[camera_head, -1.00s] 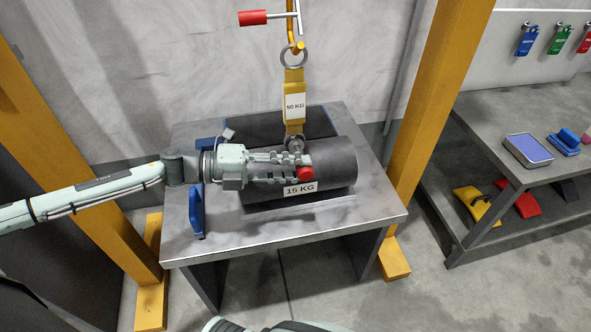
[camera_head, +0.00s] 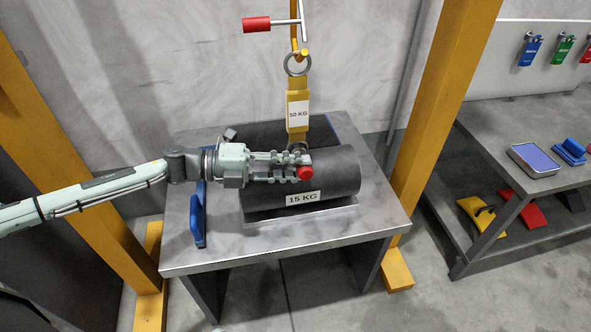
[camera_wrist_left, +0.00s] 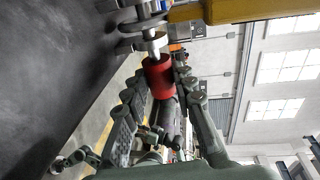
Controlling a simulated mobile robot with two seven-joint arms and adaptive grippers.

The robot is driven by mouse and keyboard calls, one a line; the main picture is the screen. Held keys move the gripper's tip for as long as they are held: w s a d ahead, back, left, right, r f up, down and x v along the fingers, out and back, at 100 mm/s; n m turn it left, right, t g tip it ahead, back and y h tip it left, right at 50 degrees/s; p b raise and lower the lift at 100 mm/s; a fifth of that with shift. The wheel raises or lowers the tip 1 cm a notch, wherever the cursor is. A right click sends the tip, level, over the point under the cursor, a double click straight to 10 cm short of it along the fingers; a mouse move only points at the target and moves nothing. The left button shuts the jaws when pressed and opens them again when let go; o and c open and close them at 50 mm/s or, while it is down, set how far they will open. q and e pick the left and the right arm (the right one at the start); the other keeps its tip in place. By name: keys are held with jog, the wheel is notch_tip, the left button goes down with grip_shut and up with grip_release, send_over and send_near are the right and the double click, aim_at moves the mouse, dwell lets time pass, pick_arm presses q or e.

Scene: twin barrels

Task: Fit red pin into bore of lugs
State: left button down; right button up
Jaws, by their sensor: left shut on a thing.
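The red pin (camera_head: 305,173) is in my left gripper (camera_head: 298,166). Its red head also shows between the fingers in the left wrist view (camera_wrist_left: 160,76), with a bright metal shank beyond it. The shank's far end lies at the grey metal lugs (camera_wrist_left: 143,22) under the yellow hanging block (camera_head: 298,105), marked 50 KG. How deep the shank sits in the bore I cannot tell. In the head view the fingers partly cover the lugs, in front of the dark barrel (camera_head: 335,178) labelled 15 KG. My right gripper is not in view.
Yellow posts (camera_head: 440,110) stand on both sides. A red-handled T-bar (camera_head: 257,25) is above. A shelf bench (camera_head: 500,115) stands right.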

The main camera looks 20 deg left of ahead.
pick_arm(q)
jog(key=shift+w+a+b, duration=0.3)
jog(key=shift+w+a, duration=0.1)
jog(key=shift+w, duration=0.2)
jog(key=c, duration=1.2)
grip_release()
jog(key=shift+o, duration=0.2)
jog(key=v, duration=1.1)
jog(key=shift+f, duration=0.1)
jog(key=shift+s+a, duration=0.3)
jog(key=shift+a, duration=0.15)
